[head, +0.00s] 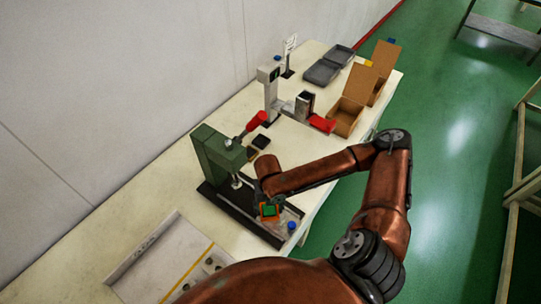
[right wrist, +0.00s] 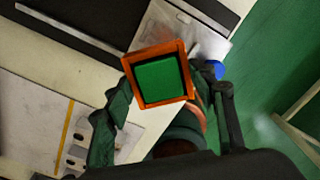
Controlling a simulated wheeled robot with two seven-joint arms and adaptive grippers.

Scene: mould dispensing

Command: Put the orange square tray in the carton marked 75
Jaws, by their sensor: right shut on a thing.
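The orange square tray (head: 268,218) has a green block or insert inside it. In the right wrist view the orange tray (right wrist: 188,72) shows large at the centre, its orange rim around the green square. My right gripper (head: 266,198) is shut on the tray; its dark fingers (right wrist: 160,100) lie on either side of it. In the head view it is over the front end of the green press's dark base. Two open brown cartons, a nearer one (head: 344,118) and a farther one (head: 386,58), stand at the far right of the table. No number is legible on them. My left gripper is out of view.
The green press (head: 218,160) stands left of my right gripper. A blue-capped bottle (head: 291,227) is close on the right. A grey-white device (head: 270,88) and red parts (head: 322,124) lie before the cartons. Grey trays (head: 322,71) are behind. A white board (head: 165,255) lies in front.

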